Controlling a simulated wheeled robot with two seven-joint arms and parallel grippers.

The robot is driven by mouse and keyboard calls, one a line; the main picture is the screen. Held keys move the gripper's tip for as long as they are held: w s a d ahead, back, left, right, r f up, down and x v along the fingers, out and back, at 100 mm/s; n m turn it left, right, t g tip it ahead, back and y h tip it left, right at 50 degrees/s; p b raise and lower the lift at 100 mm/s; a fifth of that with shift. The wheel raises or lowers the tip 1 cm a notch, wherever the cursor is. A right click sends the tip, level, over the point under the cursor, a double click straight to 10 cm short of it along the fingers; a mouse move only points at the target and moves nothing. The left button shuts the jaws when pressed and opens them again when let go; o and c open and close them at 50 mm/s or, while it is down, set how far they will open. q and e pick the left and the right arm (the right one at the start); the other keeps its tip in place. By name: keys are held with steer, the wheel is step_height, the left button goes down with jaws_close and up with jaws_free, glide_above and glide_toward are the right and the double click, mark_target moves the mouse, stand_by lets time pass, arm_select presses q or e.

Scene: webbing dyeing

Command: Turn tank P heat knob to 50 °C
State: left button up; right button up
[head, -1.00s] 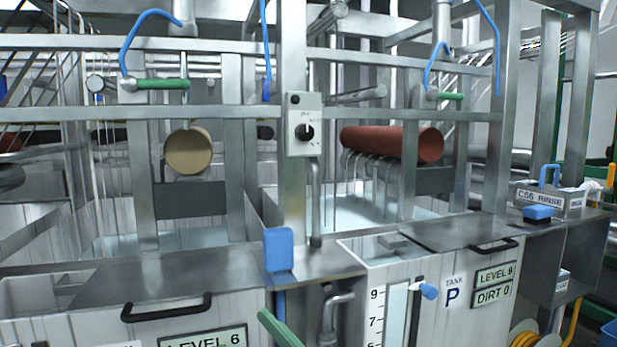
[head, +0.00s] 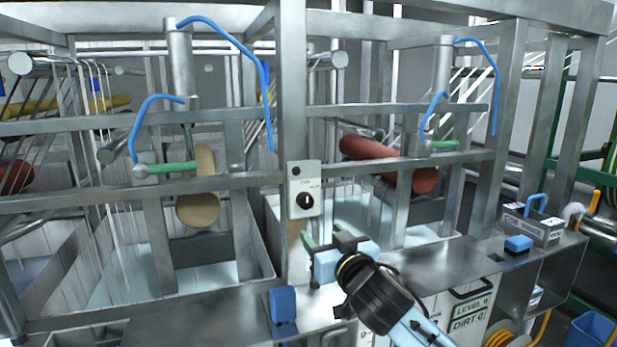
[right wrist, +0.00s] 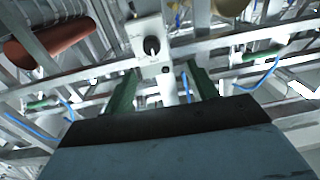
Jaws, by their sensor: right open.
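The heat knob (head: 305,202) is a black dial on a pale control box (head: 304,178) fixed to the steel post in the middle of the head view. It also shows in the right wrist view (right wrist: 151,45), beyond the fingers. My right gripper (head: 307,240) has green fingers and a pale blue body. It is open and empty, just below the box and apart from the knob. In the right wrist view its two fingers (right wrist: 161,88) stand apart. Tank P (head: 440,310) is at the lower right, its front partly hidden by my right arm. The dial's setting is too small to read.
Steel rails (head: 400,165) cross in front of the tanks. A red roll (head: 390,163) hangs over the right tank and a tan roll (head: 198,190) over the left one. A blue block (head: 283,304) stands on the front ledge. The space in front of the box is clear.

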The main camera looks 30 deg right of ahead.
mark_target(307, 202)
arm_select(q)
steer(key=shift+g, duration=0.5)
steer(key=s+r+p, duration=0.2)
steer(key=r+p, duration=0.1)
steer(key=shift+s+a, duration=0.3)
arm_select(e)
steer(key=shift+m+h, duration=0.4)
steer(key=shift+h, duration=0.1)
steer(key=x, duration=0.9)
steer(key=d+r+x, duration=0.1)
steer(key=x, duration=0.3)
steer(key=shift+w+d, duration=0.2)
steer(key=shift+w, duration=0.05)
steer(key=c, duration=1)
